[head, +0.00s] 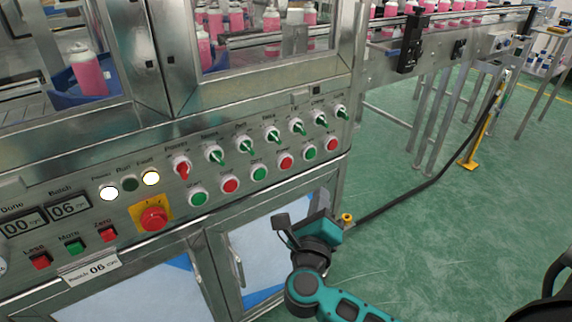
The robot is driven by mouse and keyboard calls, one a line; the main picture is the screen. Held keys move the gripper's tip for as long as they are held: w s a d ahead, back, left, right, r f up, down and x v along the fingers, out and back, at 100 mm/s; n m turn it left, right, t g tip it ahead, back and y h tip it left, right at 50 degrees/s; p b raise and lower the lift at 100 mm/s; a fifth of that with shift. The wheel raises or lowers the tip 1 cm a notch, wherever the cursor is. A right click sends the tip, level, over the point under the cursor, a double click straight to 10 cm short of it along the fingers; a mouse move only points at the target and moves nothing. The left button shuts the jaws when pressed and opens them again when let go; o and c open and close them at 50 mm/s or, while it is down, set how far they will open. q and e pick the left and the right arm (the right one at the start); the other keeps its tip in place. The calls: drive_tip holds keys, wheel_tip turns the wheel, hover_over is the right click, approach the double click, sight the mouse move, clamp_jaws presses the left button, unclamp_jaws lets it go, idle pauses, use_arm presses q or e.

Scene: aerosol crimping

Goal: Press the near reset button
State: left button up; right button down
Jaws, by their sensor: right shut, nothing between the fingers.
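A small yellow cap with an orange-brown top (347,218) shows just right of my right gripper. It may be the near reset button, but I see no readable label on it. My right gripper (325,230) is shut and empty, in front of the cabinet's lower right corner. Its teal body appears beside the cap; its fingertips are hidden, so I cannot tell whether they touch it. My left gripper is not in view.
The control panel carries several red and green push buttons (259,173), switches and a red emergency stop (153,218). A black cable or bar (430,181) runs from the yellow cap towards a yellow stand (476,146). Green floor (450,260) is clear at right.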

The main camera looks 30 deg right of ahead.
sight(286, 163)
drive_tip(key=shift+w, duration=0.15)
drive_tip(key=w+b, duration=0.2)
drive_tip(key=w, duration=0.6)
drive_tip(key=shift+w+a+b, duration=0.25)
drive_tip(key=shift+a+b, duration=0.1)
drive_tip(key=shift+b, duration=0.05)
idle(1.1)
drive_tip(key=shift+w, duration=0.1)
idle(0.4)
drive_tip(key=shift+w, duration=0.35)
